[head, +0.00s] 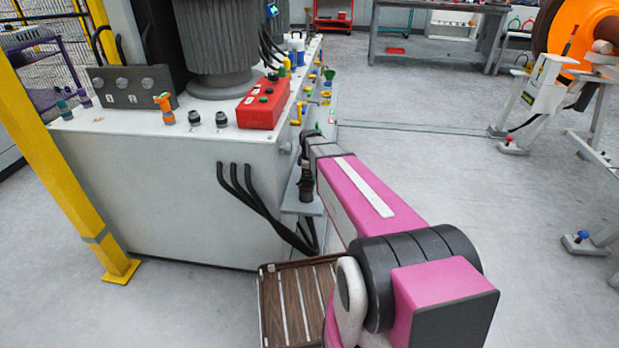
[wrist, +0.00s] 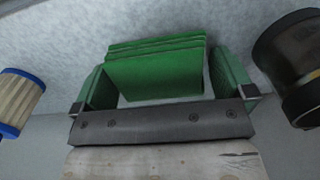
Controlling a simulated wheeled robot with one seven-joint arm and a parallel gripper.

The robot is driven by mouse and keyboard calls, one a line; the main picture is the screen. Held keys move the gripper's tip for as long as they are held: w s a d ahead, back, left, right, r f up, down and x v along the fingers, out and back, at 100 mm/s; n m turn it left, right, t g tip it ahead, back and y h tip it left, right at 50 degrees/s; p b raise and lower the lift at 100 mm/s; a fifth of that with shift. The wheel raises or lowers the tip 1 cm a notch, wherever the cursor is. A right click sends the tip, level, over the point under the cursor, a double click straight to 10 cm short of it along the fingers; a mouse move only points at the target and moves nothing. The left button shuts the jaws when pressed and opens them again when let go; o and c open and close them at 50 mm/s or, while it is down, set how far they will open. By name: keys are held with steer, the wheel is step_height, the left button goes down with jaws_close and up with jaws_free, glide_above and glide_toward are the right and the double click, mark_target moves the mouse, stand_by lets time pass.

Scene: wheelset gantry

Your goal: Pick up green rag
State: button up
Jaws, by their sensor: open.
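The green rag (wrist: 155,75) shows in the wrist view as a folded stack of several layers. It lies between the two green fingers of my gripper (wrist: 160,63), which stand apart on its left and right. A narrow gap shows between the rag and the fingers, most clearly on the right. The dark bar at the base of the fingers lies just below the rag's lower edge. In the head view I cannot make out the rag, and my pink arm runs up to the side of the white machine, where my gripper is hard to distinguish.
In the wrist view, a ribbed cylinder with blue ends (wrist: 18,102) is at left and a dark cylinder (wrist: 293,65) at right. In the head view, a red control box (head: 263,104) sits on the white machine (head: 150,185). A slatted brown tray (head: 292,300) lies below.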

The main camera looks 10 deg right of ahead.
steer(key=c, duration=0.7)
step_height(320, 180, up, 10)
steer(key=shift+r, duration=0.1)
stand_by(0.3)
steer(key=shift+o, duration=0.9)
